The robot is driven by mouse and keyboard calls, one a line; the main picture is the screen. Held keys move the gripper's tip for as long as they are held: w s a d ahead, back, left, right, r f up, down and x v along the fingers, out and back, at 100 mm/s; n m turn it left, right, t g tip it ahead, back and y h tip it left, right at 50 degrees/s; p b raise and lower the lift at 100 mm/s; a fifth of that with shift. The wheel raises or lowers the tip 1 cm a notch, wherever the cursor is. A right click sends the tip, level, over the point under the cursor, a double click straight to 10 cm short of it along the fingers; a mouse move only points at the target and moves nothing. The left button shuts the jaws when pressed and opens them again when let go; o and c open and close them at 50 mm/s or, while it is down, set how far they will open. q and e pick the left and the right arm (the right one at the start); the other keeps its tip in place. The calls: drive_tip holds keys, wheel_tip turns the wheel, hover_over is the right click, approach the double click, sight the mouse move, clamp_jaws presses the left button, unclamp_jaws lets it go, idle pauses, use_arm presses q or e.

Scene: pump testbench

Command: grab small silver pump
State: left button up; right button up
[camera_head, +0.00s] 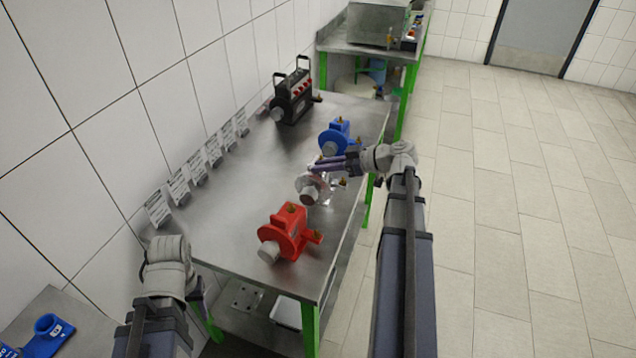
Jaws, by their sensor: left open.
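The small silver pump (312,187) stands on the metal table between the red pump and the blue pump. My left gripper (197,292) is open and empty, low at the left, beside the table's near left corner and well away from the silver pump.
A red pump (287,234) stands nearer, a blue pump (338,138) farther back, and a black device (292,97) beyond. Label cards (179,187) line the tiled wall. The left part of the metal table (235,190) is clear. Another table (335,44) stands behind.

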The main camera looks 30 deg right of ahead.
clamp_jaws()
idle(1.0)
drive_tip(key=shift+r, duration=0.15)
